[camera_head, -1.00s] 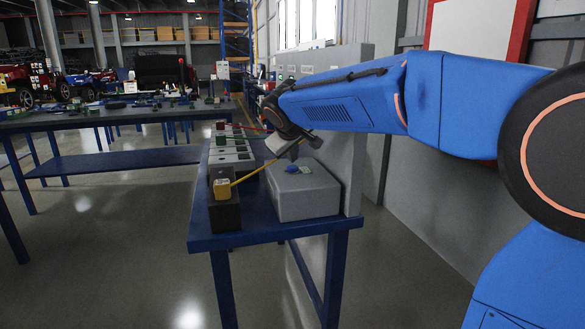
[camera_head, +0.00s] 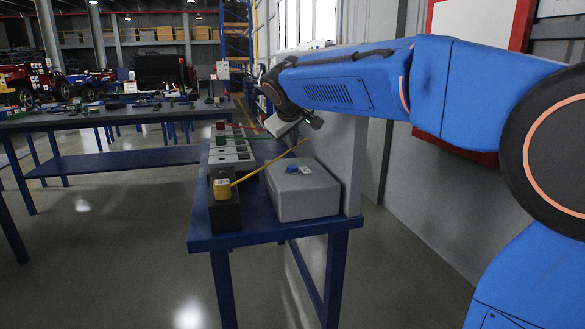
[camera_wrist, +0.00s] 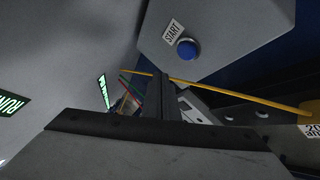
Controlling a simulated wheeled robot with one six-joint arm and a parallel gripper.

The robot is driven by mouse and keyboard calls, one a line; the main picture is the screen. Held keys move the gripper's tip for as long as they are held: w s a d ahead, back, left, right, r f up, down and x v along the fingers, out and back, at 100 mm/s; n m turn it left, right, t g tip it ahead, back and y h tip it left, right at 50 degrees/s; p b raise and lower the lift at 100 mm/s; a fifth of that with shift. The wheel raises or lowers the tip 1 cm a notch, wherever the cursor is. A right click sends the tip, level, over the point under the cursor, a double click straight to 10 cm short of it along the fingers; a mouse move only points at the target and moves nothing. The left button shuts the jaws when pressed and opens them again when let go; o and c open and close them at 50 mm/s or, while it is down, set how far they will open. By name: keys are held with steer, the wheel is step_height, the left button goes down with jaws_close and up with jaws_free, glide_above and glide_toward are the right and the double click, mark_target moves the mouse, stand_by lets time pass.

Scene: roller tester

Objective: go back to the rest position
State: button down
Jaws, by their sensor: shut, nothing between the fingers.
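My gripper (camera_head: 313,121) is shut and empty, raised above the blue table (camera_head: 215,243) and clear of everything below it. Its fingers also show in the wrist view (camera_wrist: 160,95), closed together. Below it a grey box (camera_head: 305,195) stands on the table, with a blue button (camera_head: 292,169) on its top. In the wrist view this button (camera_wrist: 188,50) sits beside a label reading START (camera_wrist: 173,31). My forearm reaches in from the right.
A yellow plug (camera_head: 221,188) with a stiff yellow cable (camera_head: 262,170) sits in a black block (camera_head: 224,212) left of the box. Connector blocks with red and green cables stand behind. A grey panel (camera_head: 343,160) rises on the right. A long blue table (camera_head: 110,119) is at left.

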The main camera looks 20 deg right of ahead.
steer(key=shift+r, duration=0.3)
